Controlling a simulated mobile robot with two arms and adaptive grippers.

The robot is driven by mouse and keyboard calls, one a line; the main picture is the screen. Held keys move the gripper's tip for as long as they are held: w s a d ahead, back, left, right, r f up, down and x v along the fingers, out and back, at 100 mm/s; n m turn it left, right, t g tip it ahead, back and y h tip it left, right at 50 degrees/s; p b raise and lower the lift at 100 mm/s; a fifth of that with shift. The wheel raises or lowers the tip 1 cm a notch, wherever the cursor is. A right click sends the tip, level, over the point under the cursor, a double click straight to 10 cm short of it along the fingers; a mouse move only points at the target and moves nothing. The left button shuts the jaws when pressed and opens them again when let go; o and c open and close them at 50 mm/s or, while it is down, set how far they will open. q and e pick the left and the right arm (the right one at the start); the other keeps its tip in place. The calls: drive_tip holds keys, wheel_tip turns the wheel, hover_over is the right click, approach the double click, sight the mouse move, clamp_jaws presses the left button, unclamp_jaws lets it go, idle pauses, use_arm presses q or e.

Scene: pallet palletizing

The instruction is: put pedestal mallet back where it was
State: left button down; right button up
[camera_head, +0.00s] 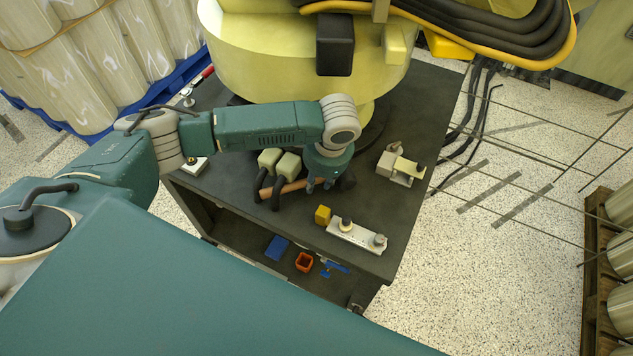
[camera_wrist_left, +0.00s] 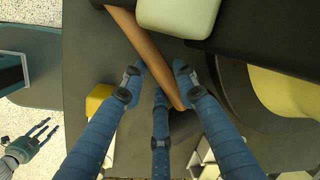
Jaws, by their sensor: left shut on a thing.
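The mallet's brown wooden handle (camera_head: 292,187) lies low over the dark top of the pedestal (camera_head: 225,180). In the left wrist view the handle (camera_wrist_left: 150,55) runs diagonally between my fingers. The mallet's head is not clear; a dark shape by the gripper may be it. My left gripper (camera_head: 322,184) points down at the handle's right end. In the left wrist view its blue fingers (camera_wrist_left: 157,88) are closed in around the handle. My right gripper (camera_wrist_left: 40,138) shows at the lower left of that view, empty, its fingers apart, away from the pedestal.
Two cream blocks with black cables (camera_head: 288,165) stand beside the handle. A yellow cube (camera_head: 323,215) and a metal plate with knobs (camera_head: 352,235) lie in front. A clamp-like fixture (camera_head: 400,168) is at right. The yellow robot base (camera_head: 300,70) rises behind.

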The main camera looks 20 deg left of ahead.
use_arm(q)
drive_tip(key=shift+f, duration=0.7)
drive_tip(key=shift+a+f+p, duration=0.2)
drive_tip(key=shift+p, duration=0.15)
drive_tip(key=shift+f, duration=0.2)
drive_tip(key=c, duration=1.3)
unclamp_jaws()
drive_tip(key=shift+f, duration=0.15)
drive_tip(key=shift+c, duration=0.2)
drive_tip(key=v, duration=1.2)
drive_tip(key=shift+b, duration=0.35)
